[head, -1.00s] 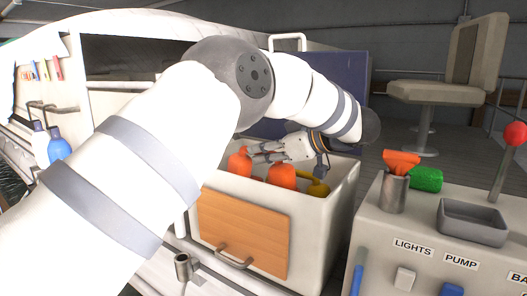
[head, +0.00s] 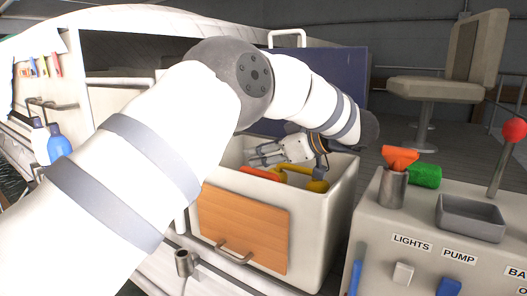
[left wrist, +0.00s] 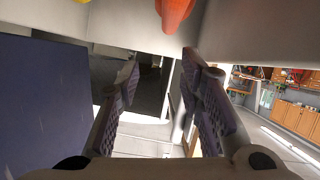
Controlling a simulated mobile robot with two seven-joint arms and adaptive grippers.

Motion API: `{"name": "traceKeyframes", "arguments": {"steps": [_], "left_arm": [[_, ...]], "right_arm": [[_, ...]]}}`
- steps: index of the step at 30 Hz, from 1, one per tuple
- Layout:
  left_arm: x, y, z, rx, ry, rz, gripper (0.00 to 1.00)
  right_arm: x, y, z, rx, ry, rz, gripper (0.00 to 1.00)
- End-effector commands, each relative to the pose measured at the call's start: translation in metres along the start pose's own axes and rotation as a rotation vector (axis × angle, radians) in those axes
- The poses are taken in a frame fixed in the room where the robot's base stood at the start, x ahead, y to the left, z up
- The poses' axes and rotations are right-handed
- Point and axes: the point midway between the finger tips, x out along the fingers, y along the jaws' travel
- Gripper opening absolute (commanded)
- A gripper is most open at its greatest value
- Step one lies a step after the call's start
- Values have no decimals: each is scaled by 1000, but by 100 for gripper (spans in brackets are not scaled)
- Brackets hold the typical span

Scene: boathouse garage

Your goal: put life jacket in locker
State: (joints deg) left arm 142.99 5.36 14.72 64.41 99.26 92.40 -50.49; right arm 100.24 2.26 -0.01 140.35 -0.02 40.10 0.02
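The locker (head: 325,235) is a white box with its blue lid (head: 350,85) raised behind it. An orange piece, apparently the life jacket (head: 262,174), lies low inside it, mostly hidden by the front wall. Its orange also shows at the top of the left wrist view (left wrist: 174,12). My left gripper (head: 254,156) is above the locker's opening, over the orange piece and apart from it. In the left wrist view the two fingers (left wrist: 160,100) are spread with nothing between them. My right gripper is out of view.
A yellow item (head: 318,186) lies in the locker beside the orange piece. A console (head: 400,235) on the right carries a cup (head: 393,190) with orange-handled things, a green roll (head: 426,175), a grey tray (head: 472,220) and a red-knobbed lever (head: 505,155). A seat (head: 437,90) stands behind.

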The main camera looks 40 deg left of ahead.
Motion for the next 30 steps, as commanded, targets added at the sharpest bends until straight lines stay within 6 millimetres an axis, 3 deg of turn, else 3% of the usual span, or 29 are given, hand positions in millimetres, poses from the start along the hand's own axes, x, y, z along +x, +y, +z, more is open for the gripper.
{"name": "traceKeyframes", "arguments": {"steps": [5,12,15,30], "left_arm": [[-5,3,-11,-4,0,1,34],[-58,3,-7,4,0,1,34],[-72,3,-7,3,0,0,34],[-80,3,-10,1,0,-1,34]], "right_arm": [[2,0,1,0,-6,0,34],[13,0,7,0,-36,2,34],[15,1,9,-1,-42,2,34],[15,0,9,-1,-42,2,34]]}}
